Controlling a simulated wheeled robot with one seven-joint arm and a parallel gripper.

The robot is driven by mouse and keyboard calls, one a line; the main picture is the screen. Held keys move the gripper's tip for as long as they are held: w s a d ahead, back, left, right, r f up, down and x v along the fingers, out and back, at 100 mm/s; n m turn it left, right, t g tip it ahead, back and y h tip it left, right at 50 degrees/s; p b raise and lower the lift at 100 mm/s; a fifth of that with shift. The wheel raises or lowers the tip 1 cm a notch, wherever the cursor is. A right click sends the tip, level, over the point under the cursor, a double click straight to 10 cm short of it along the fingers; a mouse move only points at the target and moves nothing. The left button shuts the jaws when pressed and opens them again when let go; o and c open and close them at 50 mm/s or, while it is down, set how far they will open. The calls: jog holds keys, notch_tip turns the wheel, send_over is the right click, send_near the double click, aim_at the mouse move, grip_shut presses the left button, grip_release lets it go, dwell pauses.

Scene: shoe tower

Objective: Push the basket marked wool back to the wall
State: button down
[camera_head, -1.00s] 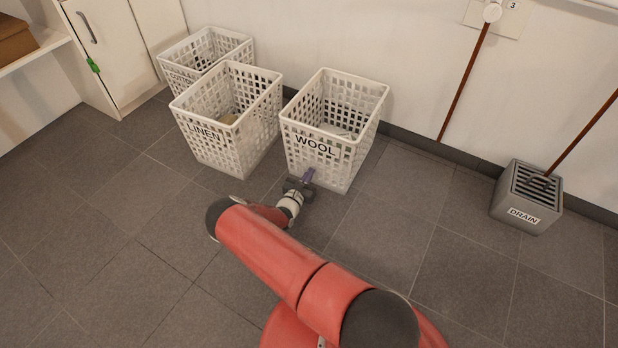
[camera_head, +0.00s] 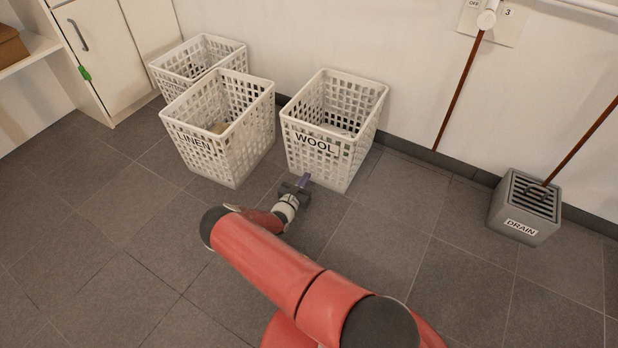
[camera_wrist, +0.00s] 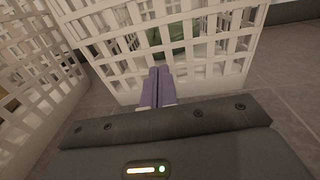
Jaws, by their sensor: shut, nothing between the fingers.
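The white lattice basket marked WOOL (camera_head: 317,147) stands upright on the floor near the wall, its label facing me. Cloth shows inside. Its back lower edge is hidden, so I cannot tell whether it touches the wall. My gripper (camera_head: 305,179) is low at the front of this basket, its purple fingers shut together with nothing between them. In the wrist view the fingertips (camera_wrist: 158,74) overlap the lower lattice of the basket (camera_wrist: 205,70) and appear to touch it. Green cloth shows through the lattice there.
The LINEN basket (camera_head: 195,143) stands just left, with a narrow gap, and another white basket (camera_head: 200,55) is behind it. Floor (camera_head: 395,215) between is clear.

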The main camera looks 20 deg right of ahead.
jog(key=p+v, duration=0.1)
jog(key=v, duration=1)
jog(key=shift+d+p, duration=0.1)
jog(key=shift+p, duration=0.2)
jog(key=shift+r, duration=0.4)
jog(key=s+d+r+m+g+y+p, duration=0.15)
jog(key=s+r+m+g, duration=0.35)
jog(key=r, duration=0.6)
jog(key=s+d+r+m+g+y+p, duration=0.1)
jog(key=r+m+g+p, duration=0.15)
jog(key=r+m, duration=0.65)
jog(key=s+d+r+m+g+y+p, duration=0.1)
jog(key=s+r+m+g+y, duration=0.25)
jog(key=r, duration=1.05)
jog(key=s+a+r+m+t+y+p, duration=0.2)
jog(key=s+a+r+m+y, duration=0.1)
jog(key=s+r, duration=0.8)
jog(key=s+a+r+m+t+y+p, duration=0.2)
jog(key=s+r+m, duration=0.4)
jog(key=s+r, duration=0.5)
jog(key=shift+a+r+t+y+p, duration=0.3)
jog(key=shift+a+r+y+p, duration=0.25)
jog(key=shift+a+r+y, duration=0.55)
